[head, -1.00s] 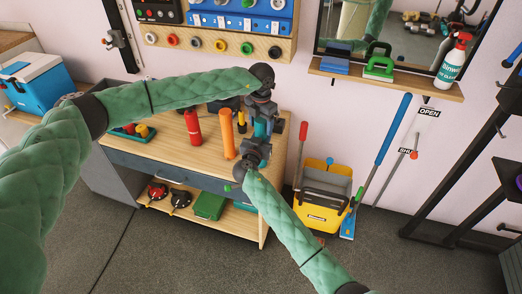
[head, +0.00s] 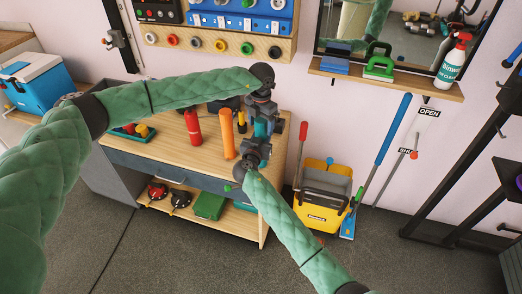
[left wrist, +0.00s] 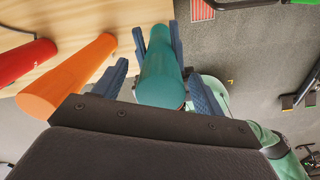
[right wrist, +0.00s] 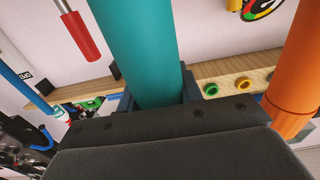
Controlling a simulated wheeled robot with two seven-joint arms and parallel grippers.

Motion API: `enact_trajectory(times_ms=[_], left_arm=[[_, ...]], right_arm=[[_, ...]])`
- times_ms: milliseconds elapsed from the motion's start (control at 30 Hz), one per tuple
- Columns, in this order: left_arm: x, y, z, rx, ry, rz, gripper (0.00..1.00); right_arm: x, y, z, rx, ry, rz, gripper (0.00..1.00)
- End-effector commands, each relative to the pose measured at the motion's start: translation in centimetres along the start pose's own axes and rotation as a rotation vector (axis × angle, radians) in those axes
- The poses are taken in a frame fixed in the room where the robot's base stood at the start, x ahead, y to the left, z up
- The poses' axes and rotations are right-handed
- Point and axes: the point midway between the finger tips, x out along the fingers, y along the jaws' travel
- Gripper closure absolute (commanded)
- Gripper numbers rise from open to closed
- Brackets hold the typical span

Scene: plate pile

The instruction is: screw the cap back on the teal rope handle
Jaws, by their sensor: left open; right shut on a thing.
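The teal rope handle (head: 262,128) stands roughly upright between my two grippers, off the right end of the workbench. My right gripper (head: 257,150) is shut on the handle from below, and the teal cylinder fills its jaws in the right wrist view (right wrist: 138,50). My left gripper (head: 263,98) is above. In the left wrist view its open blue fingers (left wrist: 160,72) lie on either side of the handle's near end (left wrist: 162,85), with gaps beside it. I cannot tell a separate cap or a seam there; the arms hide much of the handle in the head view.
An orange cylinder (head: 228,134) and a red cylinder (head: 193,127) stand close by on the wooden workbench (head: 165,150). A yellow mop bucket (head: 322,205) is on the floor to the right. A wall shelf (head: 400,83) holds a spray bottle (head: 453,62).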

Motion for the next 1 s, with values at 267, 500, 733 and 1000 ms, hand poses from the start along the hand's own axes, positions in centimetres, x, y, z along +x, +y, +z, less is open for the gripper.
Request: enact_trajectory(times_ms=[267, 500, 733, 1000], left_arm=[[-2.7, 0.0, 0.1, 0.001, -0.003, 0.001, 0.29], [-7.3, 0.1, 0.1, 0.000, -0.003, 0.001, 0.29], [-10.6, 0.1, 0.1, -0.001, -0.001, 0.000, 0.29], [-11.9, 0.1, 0.0, 0.000, 0.001, 0.000, 0.29]], right_arm=[[0.0, 0.0, 0.0, 0.000, 0.000, 0.000, 1.00], [0.0, 0.0, 0.0, 0.000, 0.000, 0.000, 1.00], [0.0, 0.0, 0.0, 0.000, 0.000, 0.000, 1.00], [0.0, 0.0, 0.0, 0.000, 0.000, 0.000, 1.00]])
